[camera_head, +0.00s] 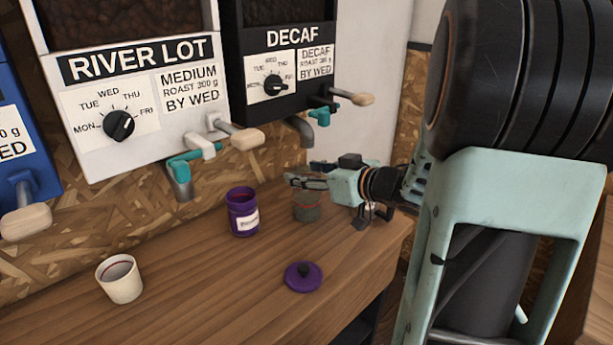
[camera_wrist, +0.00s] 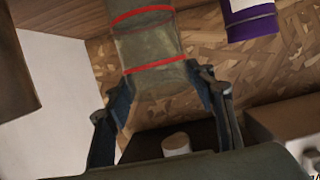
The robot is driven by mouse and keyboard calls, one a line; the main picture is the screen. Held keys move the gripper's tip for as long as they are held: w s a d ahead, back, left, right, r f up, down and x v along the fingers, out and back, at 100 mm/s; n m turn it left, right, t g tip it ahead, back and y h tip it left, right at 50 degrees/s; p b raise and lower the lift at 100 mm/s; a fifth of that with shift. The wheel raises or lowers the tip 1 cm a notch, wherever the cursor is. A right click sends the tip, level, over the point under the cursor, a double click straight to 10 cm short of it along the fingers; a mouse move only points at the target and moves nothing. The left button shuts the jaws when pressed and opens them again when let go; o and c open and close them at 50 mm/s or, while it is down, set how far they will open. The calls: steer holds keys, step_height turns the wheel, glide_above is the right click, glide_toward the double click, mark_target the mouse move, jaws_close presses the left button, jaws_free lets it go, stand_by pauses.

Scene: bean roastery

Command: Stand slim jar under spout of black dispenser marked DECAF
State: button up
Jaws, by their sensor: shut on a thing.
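The slim jar (camera_head: 308,212) is grey-green and see-through, with red bands. In the wrist view the jar (camera_wrist: 150,45) sits between my two fingers. My gripper (camera_head: 306,182) is shut on its upper part, reaching in from the right. The black dispenser marked DECAF (camera_head: 262,48) hangs on the wall behind, with a grey spout (camera_head: 303,130) pointing down. In the head view the jar is below this spout. I cannot tell whether it is exactly in line in depth, or whether its base touches the counter. My fingers partly hide its top.
A purple canister (camera_head: 241,220) with a white label stands left of the jar. A purple lid (camera_head: 304,283) with a dark knob lies in front. A white cup (camera_head: 120,283) stands front left. The white RIVER LOT dispenser (camera_head: 135,160) is left of DECAF. The wooden counter (camera_head: 210,300) ends at right.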

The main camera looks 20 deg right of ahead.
steer(key=shift+f, duration=0.1)
steer(key=o, duration=1.7)
steer(key=shift+c, duration=0.2)
steer(key=shift+r, duration=0.25)
steer(key=shift+s+d+r, duration=0.1)
steer(key=shift+s+d, duration=0.1)
steer(key=shift+s, duration=0.1)
steer(key=p+v, duration=0.2)
steer(key=v, duration=0.9)
steer(key=shift+s+p, duration=0.15)
steer(key=shift+p, duration=0.25)
